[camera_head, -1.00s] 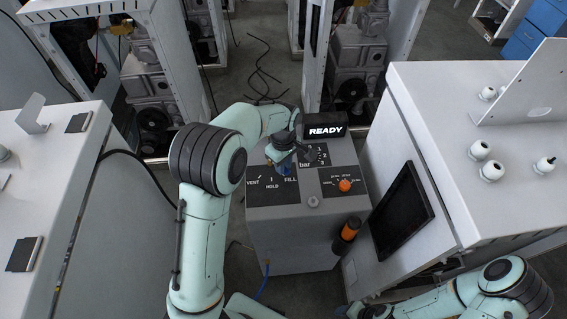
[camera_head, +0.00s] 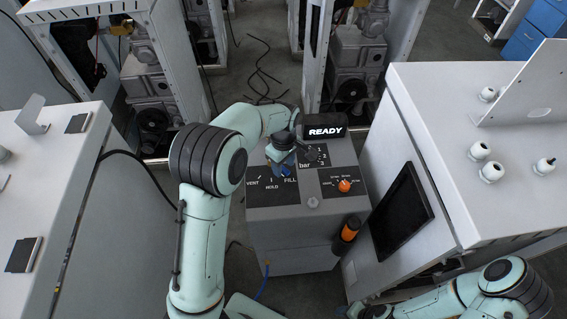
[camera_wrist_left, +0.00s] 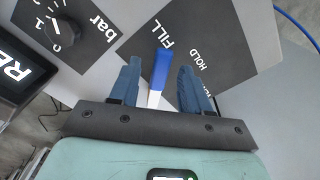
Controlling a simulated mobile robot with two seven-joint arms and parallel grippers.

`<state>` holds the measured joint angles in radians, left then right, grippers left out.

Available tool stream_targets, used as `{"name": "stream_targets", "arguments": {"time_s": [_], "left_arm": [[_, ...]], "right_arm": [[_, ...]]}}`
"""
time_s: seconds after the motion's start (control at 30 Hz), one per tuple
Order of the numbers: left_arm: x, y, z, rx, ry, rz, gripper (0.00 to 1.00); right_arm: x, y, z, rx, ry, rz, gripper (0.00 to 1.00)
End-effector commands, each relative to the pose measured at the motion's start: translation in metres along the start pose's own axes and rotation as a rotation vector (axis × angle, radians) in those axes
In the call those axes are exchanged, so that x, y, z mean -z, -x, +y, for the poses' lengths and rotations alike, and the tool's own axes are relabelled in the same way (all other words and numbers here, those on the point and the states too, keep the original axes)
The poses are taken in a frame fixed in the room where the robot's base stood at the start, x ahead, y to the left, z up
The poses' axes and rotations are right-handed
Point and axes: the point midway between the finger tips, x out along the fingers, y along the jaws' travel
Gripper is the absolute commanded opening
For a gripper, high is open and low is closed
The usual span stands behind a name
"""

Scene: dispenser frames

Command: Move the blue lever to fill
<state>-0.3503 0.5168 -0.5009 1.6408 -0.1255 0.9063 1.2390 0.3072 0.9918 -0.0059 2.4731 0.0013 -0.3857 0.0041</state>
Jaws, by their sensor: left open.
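The blue lever (camera_wrist_left: 160,68) has a blue grip and a white lower end. In the left wrist view it stands between the two open fingers of my left gripper (camera_wrist_left: 159,78), with a visible gap on each side. The lever is beside the FILL label on the black VENT, HOLD, FILL plate (camera_wrist_left: 205,30). In the camera_head view my left gripper (camera_head: 284,168) is over the FILL side of this plate (camera_head: 262,193). The lever is hard to tell from the gripper there. My right arm shows at the lower right, but its gripper does not show clearly.
The grey dispenser (camera_head: 290,240) carries a READY display (camera_head: 326,132), a bar dial (camera_wrist_left: 68,32) and an orange knob (camera_head: 344,185).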

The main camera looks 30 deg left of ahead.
Motion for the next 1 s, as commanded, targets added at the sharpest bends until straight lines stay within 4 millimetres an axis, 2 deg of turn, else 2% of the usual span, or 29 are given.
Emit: {"name": "stream_targets", "arguments": {"time_s": [0.17,0.4,0.6,0.8,1.0], "left_arm": [[0.000,0.024,0.001,-0.006,0.000,0.000,0.47],[0.001,0.080,0.002,-0.009,0.001,0.002,0.47],[0.000,0.116,0.002,-0.006,0.000,0.001,0.47],[0.000,0.132,0.001,-0.004,0.000,0.001,0.47],[0.000,0.133,0.000,-0.002,0.001,0.001,0.47]], "right_arm": [[0.002,0.003,-0.002,0.001,0.001,0.003,0.51],[0.007,0.009,-0.006,0.003,0.003,0.009,0.51],[0.012,0.014,-0.009,0.005,0.005,0.015,0.51],[0.014,0.015,-0.010,0.006,0.006,0.017,0.51],[0.013,0.015,-0.010,0.006,0.006,0.017,0.51]]}}
